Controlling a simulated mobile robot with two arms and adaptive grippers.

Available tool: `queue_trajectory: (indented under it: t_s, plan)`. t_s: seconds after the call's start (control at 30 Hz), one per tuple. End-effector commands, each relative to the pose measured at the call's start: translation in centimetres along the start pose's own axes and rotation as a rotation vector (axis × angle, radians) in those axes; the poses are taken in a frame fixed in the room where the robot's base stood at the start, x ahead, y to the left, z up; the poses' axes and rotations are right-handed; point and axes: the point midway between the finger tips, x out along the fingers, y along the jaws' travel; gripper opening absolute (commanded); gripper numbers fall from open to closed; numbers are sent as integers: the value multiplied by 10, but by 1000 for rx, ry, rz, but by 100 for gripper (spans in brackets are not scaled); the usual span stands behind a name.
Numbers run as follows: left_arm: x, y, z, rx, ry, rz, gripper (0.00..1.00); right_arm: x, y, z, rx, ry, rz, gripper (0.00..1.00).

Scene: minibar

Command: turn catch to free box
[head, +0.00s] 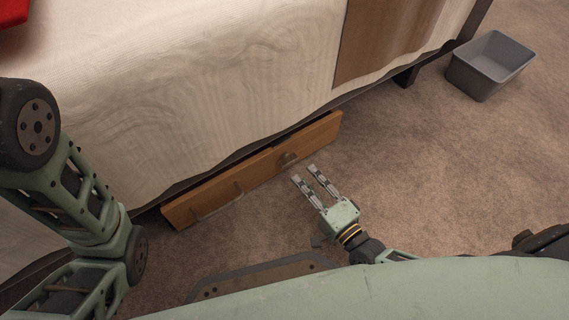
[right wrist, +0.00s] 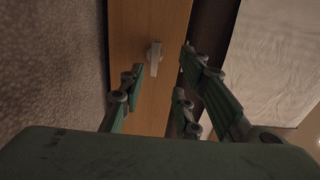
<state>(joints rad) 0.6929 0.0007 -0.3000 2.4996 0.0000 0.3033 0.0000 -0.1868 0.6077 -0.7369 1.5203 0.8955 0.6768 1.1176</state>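A wooden box (head: 258,168) with a long front panel sits at floor level under the bed's edge. A small catch (head: 287,159) is on the right part of its front. In the right wrist view the catch (right wrist: 154,58) is a pale metal tab on the wooden front (right wrist: 150,25), between my spread fingers in the picture. My right gripper (head: 303,173) is open and empty, just in front of the catch, with no contact visible. Its fingers also show in the right wrist view (right wrist: 163,66). My left arm comes in from the left; its gripper is out of view.
A handle (head: 221,205) is on the left part of the box front. The bed (head: 200,80) with a pale cover overhangs the box. A grey bin (head: 488,66) stands at the upper right. The carpet (head: 420,160) right of the box is clear.

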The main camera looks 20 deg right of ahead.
Motion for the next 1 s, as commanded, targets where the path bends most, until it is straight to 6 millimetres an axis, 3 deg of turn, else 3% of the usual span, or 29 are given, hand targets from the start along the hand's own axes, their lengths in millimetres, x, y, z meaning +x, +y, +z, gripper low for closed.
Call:
queue_trajectory:
  t_s: [0.1,0.53,0.9,1.0]
  plan:
    - [-5,2,-4,0,6,2,40,5,11,-3,15,4,16,30]
    - [-33,7,-13,1,5,2,40,67,11,-3,13,4,14,30]
    - [-34,8,-14,0,6,2,40,74,8,-2,13,3,15,30]
    - [-34,8,-14,0,6,2,40,74,8,-2,13,3,15,23]
